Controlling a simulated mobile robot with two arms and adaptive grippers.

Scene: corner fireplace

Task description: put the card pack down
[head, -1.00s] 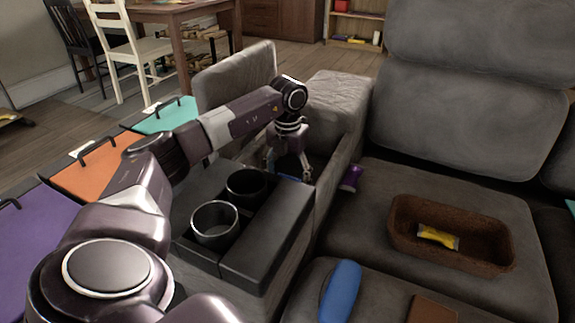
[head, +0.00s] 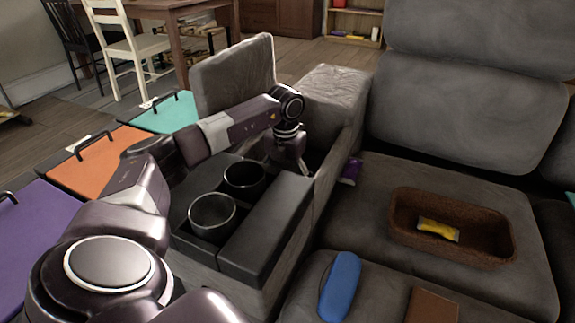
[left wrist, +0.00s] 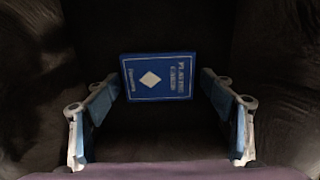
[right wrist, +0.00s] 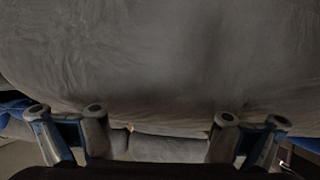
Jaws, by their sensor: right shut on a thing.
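The card pack (left wrist: 158,77) is blue with a white diamond and lies face up in a dark, narrow space in the left wrist view. My left gripper (left wrist: 160,105) is open, one finger on each side of the pack, with gaps between. In the head view my left gripper reaches down into the grey storage compartment (head: 316,160) behind the cup holders; its fingers and the pack are hidden there. My right gripper (right wrist: 160,118) is before grey upholstery (right wrist: 160,50), fingers spread; what it holds I cannot make out.
Two cup holders (head: 213,212) sit in the black console. A raised grey panel (head: 236,85) stands behind the compartment. On the seat are a brown basket (head: 405,235) with a yellow packet (head: 438,229), a blue case (head: 340,285), a brown flat item (head: 432,306) and a purple item (head: 350,172).

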